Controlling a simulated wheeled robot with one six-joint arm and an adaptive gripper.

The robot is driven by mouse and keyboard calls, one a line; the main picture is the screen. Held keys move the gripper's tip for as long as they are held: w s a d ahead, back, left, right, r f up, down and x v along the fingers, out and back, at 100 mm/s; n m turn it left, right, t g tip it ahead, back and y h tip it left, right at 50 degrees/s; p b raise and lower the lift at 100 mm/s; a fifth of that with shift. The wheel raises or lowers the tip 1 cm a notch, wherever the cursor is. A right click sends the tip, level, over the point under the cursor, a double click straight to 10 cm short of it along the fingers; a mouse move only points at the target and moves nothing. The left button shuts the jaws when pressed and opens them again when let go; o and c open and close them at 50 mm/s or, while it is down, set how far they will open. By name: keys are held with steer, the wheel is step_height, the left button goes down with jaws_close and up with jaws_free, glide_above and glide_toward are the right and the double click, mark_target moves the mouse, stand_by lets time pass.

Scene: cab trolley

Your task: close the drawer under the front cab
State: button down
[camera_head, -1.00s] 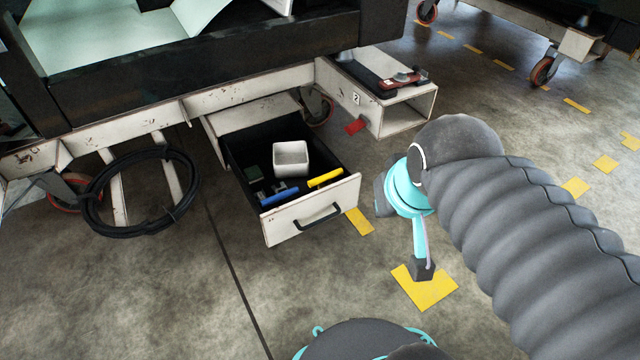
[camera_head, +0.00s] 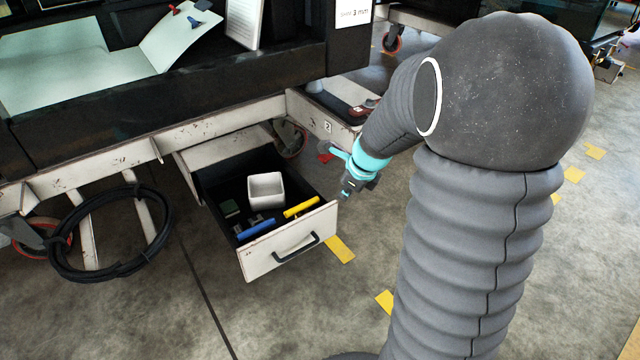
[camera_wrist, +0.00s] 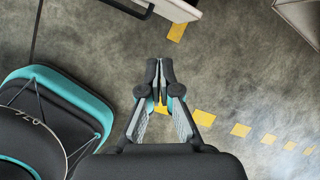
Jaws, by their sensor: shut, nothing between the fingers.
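The drawer (camera_head: 262,266) under the front cab stands pulled out, with a pale front and a black bar handle (camera_head: 296,249). It holds a white square cup (camera_head: 266,190), a blue-handled tool (camera_head: 256,230), a yellow tool (camera_head: 301,207) and a small green block (camera_head: 230,208). My gripper (camera_head: 346,192) is just right of the drawer's front corner, apart from it in the picture. In the wrist view my gripper (camera_wrist: 159,66) has its fingertips together with nothing between them. A corner of the drawer front and its handle show at the top of that view (camera_wrist: 183,8).
The cab's dark body (camera_head: 200,100) hangs over the drawer. A coiled black cable (camera_head: 110,235) hangs at left beside a red-rimmed wheel (camera_head: 40,245). A white step box (camera_head: 330,112) is behind my gripper. The floor in front of the drawer is clear, with yellow marks.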

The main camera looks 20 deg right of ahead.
steer(key=w+d+f+m, duration=0.3)
steer(key=f+m, duration=0.2)
steer(key=f, duration=0.1)
steer(key=b, duration=0.4)
glide_toward(331, 213)
step_height(331, 213, down, 4)
steer(key=shift+w+a+f+m, duration=0.1)
steer(key=shift+w+a+m, duration=0.1)
steer(key=shift+w, duration=0.2)
steer(key=shift+w+a+f+m, duration=0.1)
steer(key=shift+w+a+m, duration=0.1)
steer(key=shift+w, duration=0.2)
steer(key=shift+w+r+p, duration=0.1)
steer(key=shift+r+p, duration=0.05)
steer(key=shift+p, duration=0.2)
